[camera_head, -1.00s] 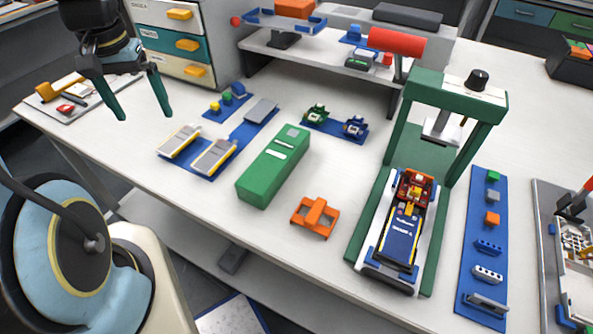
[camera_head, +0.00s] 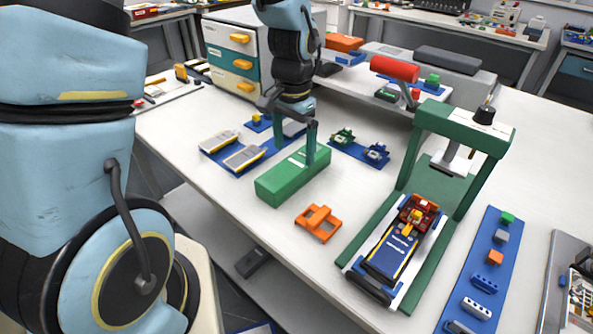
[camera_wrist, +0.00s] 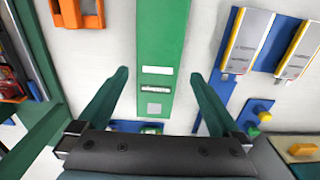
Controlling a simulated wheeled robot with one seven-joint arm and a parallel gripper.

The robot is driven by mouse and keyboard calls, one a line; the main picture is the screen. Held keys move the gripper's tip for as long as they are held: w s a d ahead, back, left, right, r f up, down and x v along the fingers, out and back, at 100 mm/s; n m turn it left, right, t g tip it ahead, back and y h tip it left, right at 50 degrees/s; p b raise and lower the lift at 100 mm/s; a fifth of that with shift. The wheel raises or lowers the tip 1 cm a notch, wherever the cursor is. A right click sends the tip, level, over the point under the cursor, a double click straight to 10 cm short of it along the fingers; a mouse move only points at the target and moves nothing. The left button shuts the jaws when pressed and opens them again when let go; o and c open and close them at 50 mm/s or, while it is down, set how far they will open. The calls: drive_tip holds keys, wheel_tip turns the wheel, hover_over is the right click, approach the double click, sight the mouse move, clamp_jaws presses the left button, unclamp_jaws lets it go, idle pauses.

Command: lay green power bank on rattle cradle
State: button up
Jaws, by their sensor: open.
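The green power bank (camera_head: 283,185) is a long green block with pale labels, lying on the white table. It also shows in the wrist view (camera_wrist: 160,35), running between my fingers. My gripper (camera_head: 295,156) is open above its far, labelled end. One finger is on each side of the block; I cannot tell whether they reach below its top. What looks like the rattle cradle is a blue frame (camera_head: 346,58) on the back shelf, near an orange block (camera_head: 344,43). My arm partly hides it.
An orange bracket (camera_head: 318,223) lies right of the power bank. A green press frame (camera_head: 409,172) holds a blue-and-white carriage (camera_head: 392,255). Silver pouch cells (camera_head: 243,156) lie on a blue mat at left.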

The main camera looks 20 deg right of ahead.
sight(296, 163)
drive_tip(key=shift+s+d+f+p, duration=0.1)
drive_tip(key=shift+f+p, duration=0.25)
drive_tip(key=shift+f, duration=1)
drive_tip(key=shift+d+f+p, duration=0.1)
drive_tip(key=shift+f+p, duration=0.2)
drive_tip(key=shift+f, duration=1)
drive_tip(key=shift+c, duration=0.2)
clamp_jaws()
drive_tip(key=shift+r, duration=0.2)
wheel_tip(296, 163, up, 10)
drive_tip(key=shift+f+b, duration=0.25)
drive_tip(key=shift+b, duration=0.4)
drive_tip(key=shift+r, duration=0.1)
drive_tip(key=shift+a, duration=0.1)
